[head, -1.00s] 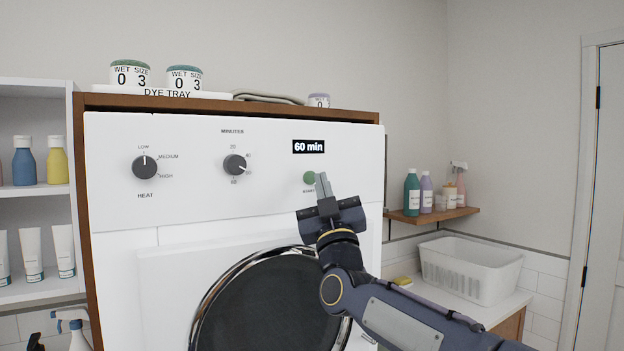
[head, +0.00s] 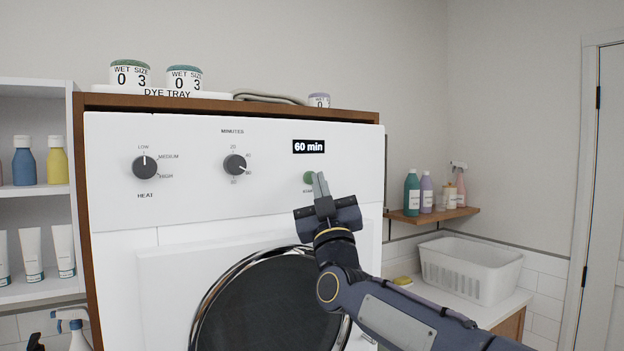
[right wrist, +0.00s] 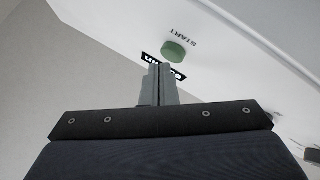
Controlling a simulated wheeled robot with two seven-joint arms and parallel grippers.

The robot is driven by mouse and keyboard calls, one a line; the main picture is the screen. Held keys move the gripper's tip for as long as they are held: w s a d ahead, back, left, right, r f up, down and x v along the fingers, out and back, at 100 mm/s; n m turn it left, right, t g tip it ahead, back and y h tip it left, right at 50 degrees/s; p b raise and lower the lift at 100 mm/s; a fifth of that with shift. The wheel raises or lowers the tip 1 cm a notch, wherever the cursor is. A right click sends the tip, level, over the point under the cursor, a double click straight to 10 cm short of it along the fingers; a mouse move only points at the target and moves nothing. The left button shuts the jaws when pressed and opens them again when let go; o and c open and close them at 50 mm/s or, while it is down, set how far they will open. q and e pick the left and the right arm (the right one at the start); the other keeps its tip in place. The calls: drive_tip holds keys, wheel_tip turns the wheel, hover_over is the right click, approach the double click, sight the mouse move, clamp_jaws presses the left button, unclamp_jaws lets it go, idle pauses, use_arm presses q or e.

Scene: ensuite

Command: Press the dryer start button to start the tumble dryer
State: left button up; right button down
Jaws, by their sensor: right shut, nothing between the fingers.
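The white tumble dryer (head: 190,215) stands in front of me with its round dark door (head: 270,305) below the panel. The green start button (head: 309,177) is on the panel's right side, under a display (head: 308,147) reading "60 min". My right gripper (head: 319,184) is shut and empty, its fingertips just in front of the button's lower right edge in the head view. In the right wrist view the button (right wrist: 174,50) lies beyond the fingertips (right wrist: 160,68), with a small gap seen between them. My left gripper is not in view.
The heat dial (head: 144,167) and minutes dial (head: 235,164) sit left on the panel. Jars stand on a dye tray (head: 165,94) on top. A white basket (head: 470,268) stands on the counter at right, below a shelf (head: 433,215) with bottles.

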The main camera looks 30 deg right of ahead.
drive_tip(key=shift+w, duration=0.45)
idle(0.6)
drive_tip(key=shift+s, duration=0.1)
drive_tip(key=shift+s+b, duration=0.65)
drive_tip(key=shift+s, duration=0.2)
drive_tip(key=s+b, duration=0.1)
drive_tip(key=s, duration=0.1)
drive_tip(key=s+b, duration=0.1)
drive_tip(key=s, duration=0.1)
drive_tip(key=s+b, duration=0.1)
drive_tip(key=s, duration=0.1)
drive_tip(key=shift+d+b, duration=0.25)
drive_tip(key=shift+b, duration=0.15)
idle(0.4)
